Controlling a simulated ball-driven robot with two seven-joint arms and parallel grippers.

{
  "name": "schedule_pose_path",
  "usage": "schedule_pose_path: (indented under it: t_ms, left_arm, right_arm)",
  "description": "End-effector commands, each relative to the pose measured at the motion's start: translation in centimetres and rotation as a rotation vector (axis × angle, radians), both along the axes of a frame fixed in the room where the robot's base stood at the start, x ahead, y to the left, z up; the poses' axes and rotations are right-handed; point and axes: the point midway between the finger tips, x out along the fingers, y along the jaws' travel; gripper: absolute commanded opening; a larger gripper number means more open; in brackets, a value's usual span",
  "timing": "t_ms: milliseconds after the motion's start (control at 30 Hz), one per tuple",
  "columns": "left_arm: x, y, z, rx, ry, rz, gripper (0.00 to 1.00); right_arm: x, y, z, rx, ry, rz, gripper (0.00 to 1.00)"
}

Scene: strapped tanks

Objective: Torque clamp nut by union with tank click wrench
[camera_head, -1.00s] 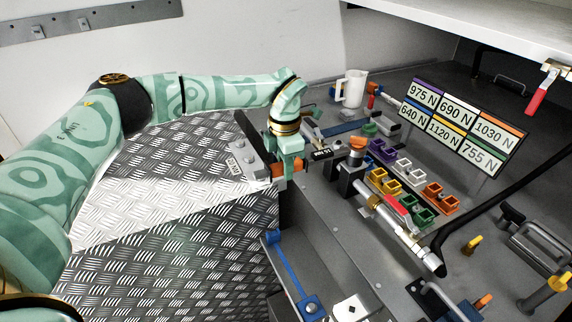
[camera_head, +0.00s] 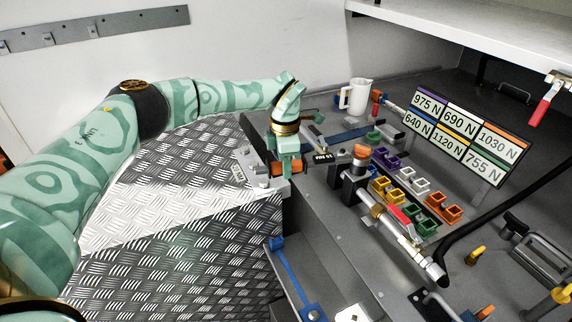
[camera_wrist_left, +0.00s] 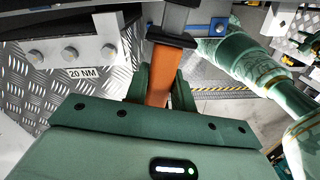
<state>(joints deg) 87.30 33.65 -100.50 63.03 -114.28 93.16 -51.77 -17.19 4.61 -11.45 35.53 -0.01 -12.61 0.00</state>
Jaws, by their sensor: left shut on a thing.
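My left gripper (camera_head: 286,165) is at the right end of a grey bracket, beside the tread-plate box. It is shut on an orange handle (camera_head: 279,169), which I take to be the click wrench's. In the left wrist view the orange handle (camera_wrist_left: 158,75) runs between the fingers to a black collar and a grey shaft. The wrench's head is out of that view, so I cannot tell whether it sits on a nut. A grey bracket with several bolt heads (camera_wrist_left: 70,54) and a "20 NM" label is to the left. A pipe with a brass fitting (camera_head: 378,210) lies on the bench.
A tread-plate box (camera_head: 180,215) fills the left front. Coloured clips (camera_head: 414,180) and a force sign board (camera_head: 468,133) stand on the bench at right. A white jug (camera_head: 355,96) is behind. A blue strap (camera_head: 287,268) hangs in front.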

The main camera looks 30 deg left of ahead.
Motion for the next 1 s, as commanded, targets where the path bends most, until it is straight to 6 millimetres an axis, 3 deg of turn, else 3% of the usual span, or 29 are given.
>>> schedule_pose_path:
  t_ms: [500,1000]
  left_arm:
    - [2.7,1.7,0.0,0.002,-0.005,-0.157,0.0]
    - [3.3,2.0,0.0,0.002,-0.005,-0.187,0.0]
  right_arm:
    - [0.0,0.0,-0.5,0.0,0.0,0.0,0.36]
    - [0.0,0.0,-0.9,0.0,0.0,0.0,0.36]
